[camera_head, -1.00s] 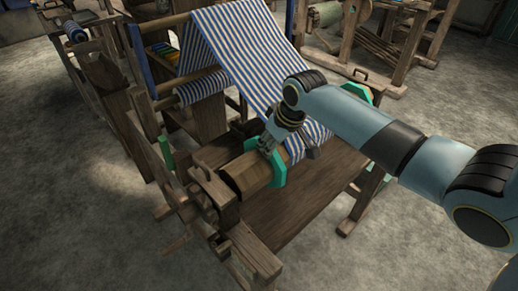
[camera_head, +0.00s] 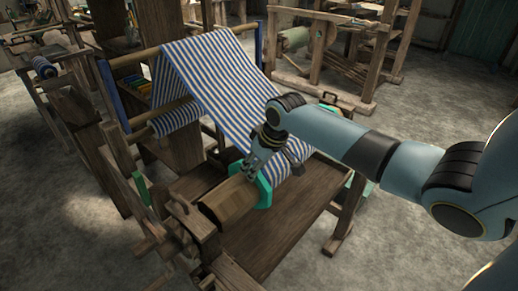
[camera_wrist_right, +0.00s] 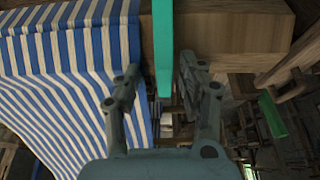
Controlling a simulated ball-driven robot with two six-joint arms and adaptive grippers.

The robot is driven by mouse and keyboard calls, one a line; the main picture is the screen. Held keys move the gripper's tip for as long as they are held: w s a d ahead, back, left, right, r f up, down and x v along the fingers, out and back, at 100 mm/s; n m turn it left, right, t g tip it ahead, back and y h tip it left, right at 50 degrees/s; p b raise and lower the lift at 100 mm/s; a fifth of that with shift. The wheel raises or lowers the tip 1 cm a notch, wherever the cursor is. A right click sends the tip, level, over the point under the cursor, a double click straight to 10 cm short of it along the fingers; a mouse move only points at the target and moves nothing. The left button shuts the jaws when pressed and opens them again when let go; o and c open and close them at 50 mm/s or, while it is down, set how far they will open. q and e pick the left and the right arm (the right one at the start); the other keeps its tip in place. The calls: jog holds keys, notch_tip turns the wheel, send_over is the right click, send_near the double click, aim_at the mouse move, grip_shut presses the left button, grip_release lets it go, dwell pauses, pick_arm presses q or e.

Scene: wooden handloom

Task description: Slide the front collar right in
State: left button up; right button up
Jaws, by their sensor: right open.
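The front collar (camera_head: 264,190) is a flat teal-green ring around the wooden front beam (camera_head: 228,203), at the near edge of the striped cloth. In the right wrist view the collar (camera_wrist_right: 162,45) shows as an upright green strip. My right gripper (camera_head: 268,160) is open at the collar's upper side. In the wrist view its two fingers (camera_wrist_right: 158,78) stand on either side of the strip, with a gap visible on each side. The left finger is over the blue and white cloth (camera_wrist_right: 65,45), the right one by bare wood. My left gripper is out of view.
A wooden board (camera_head: 285,225) lies below the beam. Loom posts (camera_head: 195,222) stand at the near left. Open floor (camera_head: 410,250) lies at the right.

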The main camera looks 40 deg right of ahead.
jog(key=v, duration=1.1)
jog(key=shift+s+r, duration=0.15)
jog(key=shift+r, duration=0.25)
jog(key=shift+f, duration=0.15)
